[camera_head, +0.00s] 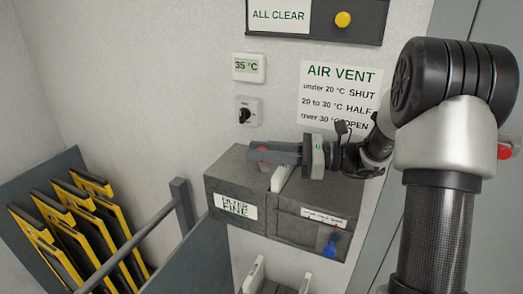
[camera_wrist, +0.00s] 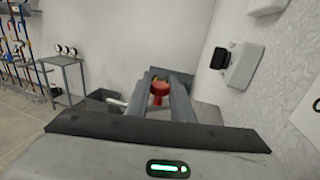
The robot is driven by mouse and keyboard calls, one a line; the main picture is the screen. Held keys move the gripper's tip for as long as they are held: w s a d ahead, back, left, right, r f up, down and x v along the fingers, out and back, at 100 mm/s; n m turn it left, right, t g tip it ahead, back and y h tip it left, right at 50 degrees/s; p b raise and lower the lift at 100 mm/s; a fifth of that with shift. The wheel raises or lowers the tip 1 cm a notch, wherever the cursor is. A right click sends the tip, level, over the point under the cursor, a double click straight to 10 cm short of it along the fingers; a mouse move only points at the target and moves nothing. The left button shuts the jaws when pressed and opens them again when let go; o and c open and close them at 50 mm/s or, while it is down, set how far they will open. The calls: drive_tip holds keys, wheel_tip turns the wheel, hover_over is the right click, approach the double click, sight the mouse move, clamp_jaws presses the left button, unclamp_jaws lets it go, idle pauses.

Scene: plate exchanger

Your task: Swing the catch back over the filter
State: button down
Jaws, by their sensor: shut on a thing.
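The filter box (camera_head: 228,181) is a dark grey housing on the wall with a "FILTER FINE" label on its front. A red knob, which looks like the catch's grip (camera_wrist: 159,92), sits between my fingers. My gripper (camera_head: 262,153) reaches in from the right, level over the top of the box, and is shut on this red knob. It also shows in the wrist view (camera_wrist: 160,88), one finger on each side of the red knob. The rest of the catch and the filter inside are hidden by my fingers and the box.
A pale upright piece (camera_head: 281,178) stands at the box's middle joint. A blue knob (camera_head: 330,246) is on the right-hand box's front. A grey rail post (camera_head: 183,205) stands close on the left, with yellow-edged panels (camera_head: 90,225) in a rack beyond. Wall switch (camera_head: 248,110) is above.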

drive_tip(key=c, duration=1.6)
unclamp_jaws()
drive_tip(key=shift+o, duration=0.2)
drive_tip(key=shift+b+v, duration=0.5)
drive_tip(key=shift+v, duration=3.25)
drive_tip(key=shift+c, duration=0.3)
